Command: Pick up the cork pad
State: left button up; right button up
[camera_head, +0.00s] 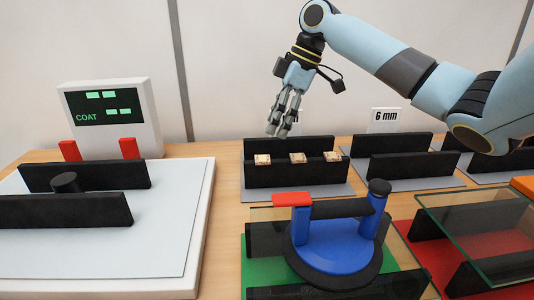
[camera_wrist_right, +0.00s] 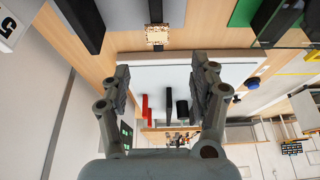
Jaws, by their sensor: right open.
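Three small cork pads sit in a row on the black rails of a rack (camera_head: 300,178): a left one (camera_head: 262,159), a middle one (camera_head: 297,158) and a right one (camera_head: 332,156). One cork pad (camera_wrist_right: 157,35) also shows at the top of the right wrist view, beyond the fingertips; I cannot tell which one it is. My right gripper (camera_head: 278,131) is open and points down, above and behind the row near the left and middle pads. In the right wrist view its two fingers (camera_wrist_right: 160,82) are apart with nothing between them. My left gripper is not in view.
Glass panes (camera_head: 495,225) rest on black rails over red at right. A COAT display (camera_head: 105,118) and white platform (camera_head: 205,215) with black rails are at left. A "6 mm" sign (camera_head: 386,116) stands behind.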

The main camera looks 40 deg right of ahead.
aim_at(258, 159)
jog(key=x, duration=0.2)
jog(key=shift+a+f, duration=0.3)
jog(key=shift+a, duration=0.05)
jog(key=x, duration=0.6)
jog(key=shift+w+d+p, duration=0.25)
jog(key=shift+d+p, duration=0.05)
jog(key=shift+p, duration=0.1)
jog(key=c, duration=0.8)
